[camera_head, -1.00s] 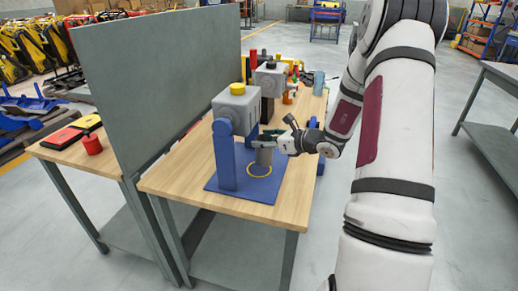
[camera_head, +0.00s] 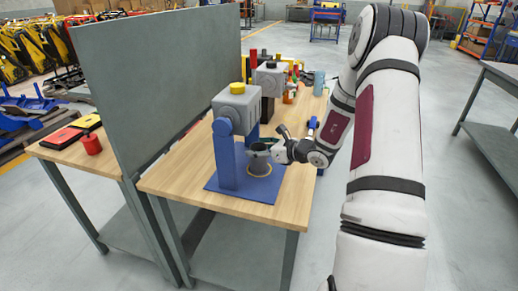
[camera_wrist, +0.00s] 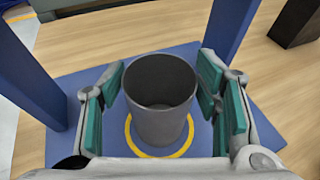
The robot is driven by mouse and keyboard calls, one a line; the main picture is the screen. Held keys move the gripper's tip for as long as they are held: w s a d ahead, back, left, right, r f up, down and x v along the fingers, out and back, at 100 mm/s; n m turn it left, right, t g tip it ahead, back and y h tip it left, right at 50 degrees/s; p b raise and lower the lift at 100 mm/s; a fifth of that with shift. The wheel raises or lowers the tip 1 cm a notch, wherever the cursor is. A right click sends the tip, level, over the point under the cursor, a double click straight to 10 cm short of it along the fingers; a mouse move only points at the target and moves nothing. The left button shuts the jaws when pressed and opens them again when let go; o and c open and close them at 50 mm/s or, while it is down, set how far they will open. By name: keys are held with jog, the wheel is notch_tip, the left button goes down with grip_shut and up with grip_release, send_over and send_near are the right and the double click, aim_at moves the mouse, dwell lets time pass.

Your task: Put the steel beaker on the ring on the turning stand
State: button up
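The steel beaker (camera_head: 261,163) is a grey, open-topped cup. It stands upright on the blue base plate of the stand (camera_head: 228,184), at the yellow ring (camera_head: 255,176). In the wrist view the beaker (camera_wrist: 161,112) shows between my fingers, with the yellow ring (camera_wrist: 180,151) visible around its foot. My gripper (camera_head: 268,150) reaches in from the right at the beaker's upper part. In the wrist view the green pads of my gripper (camera_wrist: 161,84) lie on either side of the beaker, with narrow gaps visible. The ring's far side is hidden by the beaker.
A blue post carries a grey block with a yellow cap (camera_head: 237,88) beside the beaker. A similar grey unit (camera_head: 269,77) and small coloured items stand farther back. A grey panel (camera_head: 155,85) rises left of the wooden table (camera_head: 172,182). The table's front corner is clear.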

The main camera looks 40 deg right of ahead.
jog(key=shift+r, duration=0.1)
jog(key=shift+r, duration=0.15)
jog(key=v, duration=1.2)
jog(key=s+a+r+n+g+y, duration=0.2)
jog(key=s+a+r+n+g, duration=0.15)
jog(key=a+n, duration=0.4)
jog(key=s+a+r+n+g+y, duration=0.15)
jog(key=a+r+n, duration=0.25)
jog(key=a, duration=0.6)
jog(key=s+a+r+n+g+y, duration=0.1)
jog(key=s+a+r+n+g, duration=0.3)
jog(key=a, duration=0.5)
jog(key=s+a+r+n+g+h, duration=0.2)
jog(key=s+a+n+h, duration=0.15)
jog(key=s+n, duration=0.5)
jog(key=s+d+r+n+h, duration=0.1)
jog(key=s+n+h, duration=0.3)
jog(key=s+n, duration=0.4)
jog(key=shift+s+d+r+n+t+h+p, duration=0.3)
jog(key=shift+s+d+r+n+h+p, duration=0.15)
jog(key=shift+s+d, duration=0.45)
